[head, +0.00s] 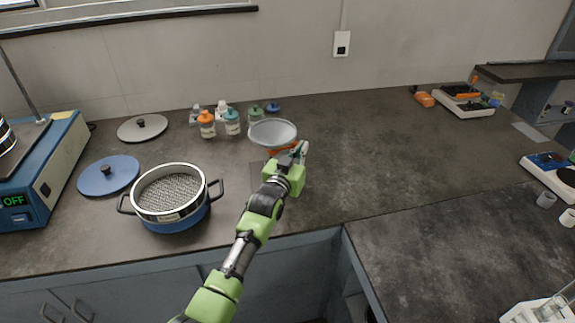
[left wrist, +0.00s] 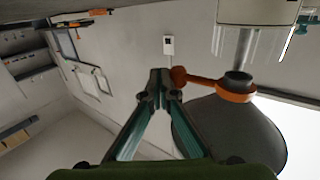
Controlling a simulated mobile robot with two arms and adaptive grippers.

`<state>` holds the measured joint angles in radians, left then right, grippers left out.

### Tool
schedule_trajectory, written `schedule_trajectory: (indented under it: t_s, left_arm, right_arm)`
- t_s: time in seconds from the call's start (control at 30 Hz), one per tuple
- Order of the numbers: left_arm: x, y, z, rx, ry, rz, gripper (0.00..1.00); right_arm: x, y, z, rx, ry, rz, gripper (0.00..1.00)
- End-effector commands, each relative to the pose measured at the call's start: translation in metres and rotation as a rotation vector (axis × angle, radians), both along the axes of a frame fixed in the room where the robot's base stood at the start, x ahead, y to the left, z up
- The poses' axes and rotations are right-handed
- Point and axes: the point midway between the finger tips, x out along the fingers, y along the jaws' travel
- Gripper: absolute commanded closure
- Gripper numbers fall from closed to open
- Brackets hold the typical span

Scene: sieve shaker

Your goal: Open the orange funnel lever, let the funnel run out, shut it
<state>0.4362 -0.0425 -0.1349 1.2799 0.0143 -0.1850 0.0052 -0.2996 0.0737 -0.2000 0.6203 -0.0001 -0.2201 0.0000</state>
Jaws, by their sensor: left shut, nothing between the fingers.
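The grey funnel (head: 273,132) stands in the middle of the counter, with a little orange showing under its rim. The left wrist view shows its dark cone (left wrist: 230,135), an orange collar (left wrist: 236,92) around the neck, and the orange lever (left wrist: 190,77) reaching sideways from the collar to a rounded end. My left gripper (head: 299,150) is beside the funnel. In the left wrist view its fingertips (left wrist: 160,78) are together and empty, right beside the lever's rounded end; I cannot tell whether they touch. My right gripper is not in view.
A pale vessel (left wrist: 258,10) lies at the stem's far end. Left of the funnel are several small bottles (head: 207,125), a sieve pot (head: 171,196), a blue lid (head: 108,175), a grey lid (head: 142,128) and a blue machine (head: 40,180) reading OFF.

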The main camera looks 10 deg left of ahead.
Motion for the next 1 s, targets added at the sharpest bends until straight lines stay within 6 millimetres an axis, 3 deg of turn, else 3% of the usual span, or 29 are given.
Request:
schedule_trajectory:
  t_s: [1.0]
  left_arm:
    - [0.0078,0.002,0.0001,0.001,0.0,0.0,1.0]
  right_arm:
    - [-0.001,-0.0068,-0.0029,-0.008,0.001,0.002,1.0]
